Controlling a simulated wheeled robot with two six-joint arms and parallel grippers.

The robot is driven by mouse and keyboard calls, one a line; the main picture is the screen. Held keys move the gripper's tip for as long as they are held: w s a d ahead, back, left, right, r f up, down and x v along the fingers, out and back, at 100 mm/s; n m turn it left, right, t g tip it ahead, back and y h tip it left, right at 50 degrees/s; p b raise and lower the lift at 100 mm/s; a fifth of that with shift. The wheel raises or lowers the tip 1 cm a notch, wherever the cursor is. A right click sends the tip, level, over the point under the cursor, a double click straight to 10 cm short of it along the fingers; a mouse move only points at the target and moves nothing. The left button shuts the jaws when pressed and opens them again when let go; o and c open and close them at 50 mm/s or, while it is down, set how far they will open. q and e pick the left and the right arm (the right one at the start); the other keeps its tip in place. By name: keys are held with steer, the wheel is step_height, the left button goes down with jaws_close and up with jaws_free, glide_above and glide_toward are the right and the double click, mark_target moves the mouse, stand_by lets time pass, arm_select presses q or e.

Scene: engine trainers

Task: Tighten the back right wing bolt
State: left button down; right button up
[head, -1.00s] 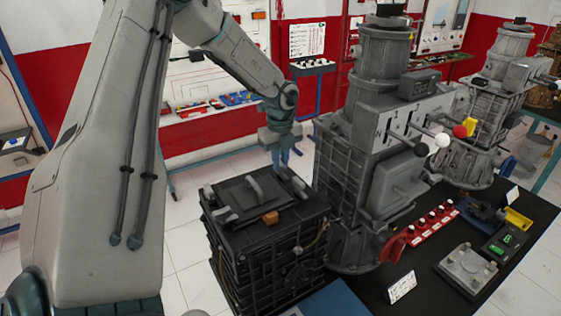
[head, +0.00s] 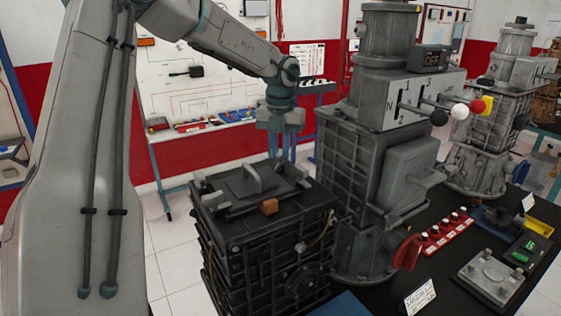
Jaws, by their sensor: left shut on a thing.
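The black ribbed housing (head: 265,255) stands on the bench, with a dark lid (head: 240,188) on top and a grey handle (head: 252,180) in the lid's middle. Grey clamp pieces sit around the lid, including one at the right edge (head: 304,183). My left gripper (head: 282,157) points down at the lid's back right corner. It is shut on the back right wing bolt, which its fingers and the lid parts mostly hide. My right gripper is not in view.
A tall grey machine with levers (head: 375,150) stands close on the right. A red switch strip (head: 440,232) and a metal plate (head: 490,275) lie farther right on the black bench.

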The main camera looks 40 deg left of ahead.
arm_select(q)
steer(key=shift+f+m+b, duration=0.1)
steer(key=shift+m+b, duration=0.4)
steer(key=shift+m, duration=0.4)
steer(key=shift+m+b, duration=0.4)
steer(key=shift+m, duration=0.6)
steer(key=m, duration=0.3)
steer(key=shift+m+b, duration=0.3)
steer(key=shift+b, duration=0.1)
steer(key=shift+m, duration=0.5)
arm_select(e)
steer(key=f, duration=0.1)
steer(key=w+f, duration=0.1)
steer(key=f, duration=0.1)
arm_select(q)
steer(key=shift+r, duration=0.2)
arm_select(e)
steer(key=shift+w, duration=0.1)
arm_select(q)
steer(key=c, duration=1.4)
jaws_free()
steer(key=shift+r, duration=0.1)
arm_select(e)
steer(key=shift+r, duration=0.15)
